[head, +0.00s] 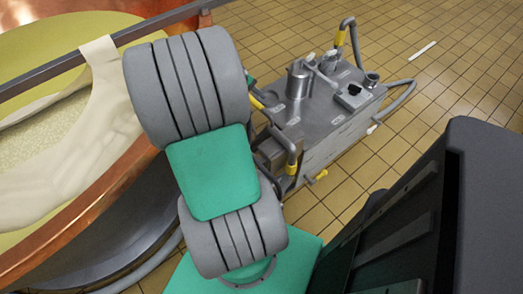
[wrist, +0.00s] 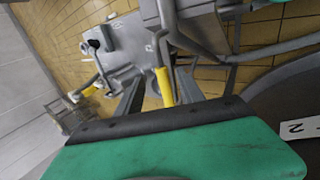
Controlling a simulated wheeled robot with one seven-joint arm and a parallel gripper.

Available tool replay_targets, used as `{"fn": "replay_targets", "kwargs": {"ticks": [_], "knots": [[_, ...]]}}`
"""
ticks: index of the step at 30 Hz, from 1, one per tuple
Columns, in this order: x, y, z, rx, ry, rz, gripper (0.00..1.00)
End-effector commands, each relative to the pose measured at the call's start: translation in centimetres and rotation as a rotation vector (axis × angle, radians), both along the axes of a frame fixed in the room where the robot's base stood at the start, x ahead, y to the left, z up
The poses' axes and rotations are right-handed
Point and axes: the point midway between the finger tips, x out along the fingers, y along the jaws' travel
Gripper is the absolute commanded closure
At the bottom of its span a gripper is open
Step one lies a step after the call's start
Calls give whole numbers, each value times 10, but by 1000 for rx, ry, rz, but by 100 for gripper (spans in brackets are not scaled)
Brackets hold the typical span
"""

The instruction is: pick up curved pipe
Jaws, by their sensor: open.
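Several curved grey pipes with yellow sleeves are on a grey metal machine (head: 325,115) in the head view. One curved pipe (head: 349,26) arches at the machine's back; another (head: 285,142) bends down at its near side, by my arm. In the wrist view my gripper (wrist: 160,88) is open, its two dark fingers apart. A yellow sleeve (wrist: 164,86) on a grey pipe shows between the fingers, and nothing is visibly gripped. I cannot tell which pipe this is or whether the fingers touch it. In the head view my arm hides most of the gripper.
A large copper vat (head: 95,215) stands close on the left, with a pale cloth (head: 103,125) over its rim and a dark rail (head: 60,65) across it. A grey hose (head: 402,97) loops at the machine's right. Tiled floor (head: 455,60) is mostly clear beyond.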

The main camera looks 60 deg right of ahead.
Motion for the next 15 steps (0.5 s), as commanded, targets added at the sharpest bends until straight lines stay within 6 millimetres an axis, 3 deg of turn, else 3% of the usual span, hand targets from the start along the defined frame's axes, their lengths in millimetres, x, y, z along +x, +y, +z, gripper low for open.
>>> {"fn": "replay_targets", "kwargs": {"ticks": [10,15], "knots": [[-4,-26,-46,4,0,0,55],[-6,-33,-53,2,-5,2,55]]}}
